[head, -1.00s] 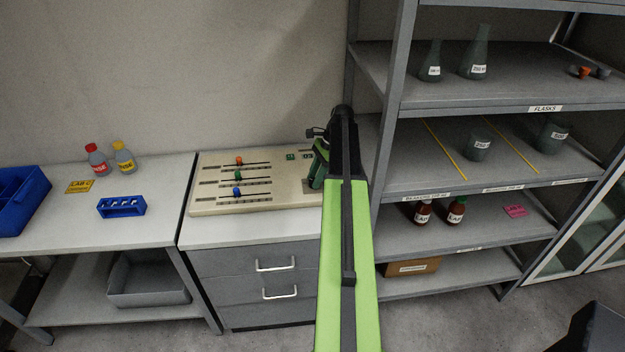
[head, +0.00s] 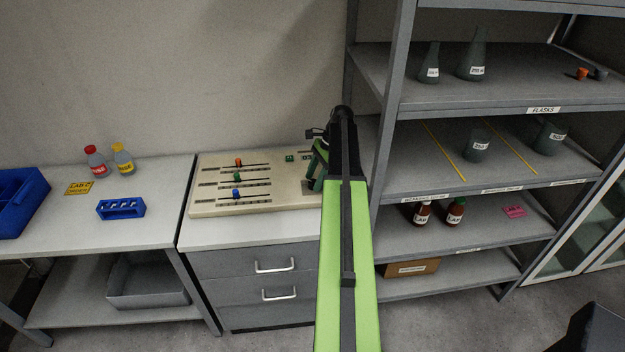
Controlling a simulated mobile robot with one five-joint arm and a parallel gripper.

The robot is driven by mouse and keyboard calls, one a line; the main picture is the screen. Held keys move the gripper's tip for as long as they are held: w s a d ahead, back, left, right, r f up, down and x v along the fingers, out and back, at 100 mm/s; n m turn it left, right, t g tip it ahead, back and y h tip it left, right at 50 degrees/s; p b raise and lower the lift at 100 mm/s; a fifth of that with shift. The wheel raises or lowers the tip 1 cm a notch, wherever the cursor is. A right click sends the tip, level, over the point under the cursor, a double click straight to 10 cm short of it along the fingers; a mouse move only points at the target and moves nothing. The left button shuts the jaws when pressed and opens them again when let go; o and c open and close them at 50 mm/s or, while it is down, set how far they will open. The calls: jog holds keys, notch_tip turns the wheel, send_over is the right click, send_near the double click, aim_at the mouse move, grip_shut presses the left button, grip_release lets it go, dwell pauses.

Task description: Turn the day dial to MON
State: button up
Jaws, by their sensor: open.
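A beige control panel (head: 215,170) lies on the bench cabinet, with an orange slider knob (head: 239,162), a green one (head: 238,175) and a blue one (head: 236,192) on slots. Small green displays (head: 290,158) sit at its upper right. I cannot make out a day dial or the word MON; my arm covers the panel's right end. My gripper (head: 314,172) is at that right end, above or against the panel, and is largely hidden behind my arm. It is open, and I see nothing held in it.
A grey shelf rack (head: 393,110) with flasks and bottles stands close on the right of my arm. On the left bench are a red-capped bottle (head: 96,164), a yellow-capped bottle (head: 124,160), a blue rack (head: 121,208) and a blue bin (head: 20,205).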

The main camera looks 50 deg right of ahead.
jog(key=p+v, duration=1)
jog(key=v, duration=0.1)
jog(key=shift+d+r, duration=0.25)
jog(key=shift+r, duration=0.05)
jog(key=shift+s, duration=0.1)
jog(key=w+a+f+n+g, duration=0.15)
jog(key=w+a, duration=0.35)
jog(key=a, duration=0.5)
jog(key=w+a+n+b, duration=0.1)
jog(key=w+a+n, duration=0.25)
jog(key=a, duration=0.75)
jog(key=w+a+f+n+g, duration=0.1)
jog(key=w+a, duration=0.4)
jog(key=a, duration=0.5)
jog(key=s+a+f+n+h+b, duration=0.1)
jog(key=a+n, duration=0.2)
jog(key=a, duration=0.6)
jog(key=s+a+n+h, duration=0.1)
jog(key=s+a+n, duration=0.15)
jog(key=a, duration=0.55)
jog(key=s+a+f+n+h, duration=0.1)
jog(key=s+a+n, duration=0.3)
jog(key=n, duration=0.7)
jog(key=shift+s+a+t+h, duration=0.35)
jog(key=shift+s+h, duration=0.15)
jog(key=shift+s, duration=0.25)
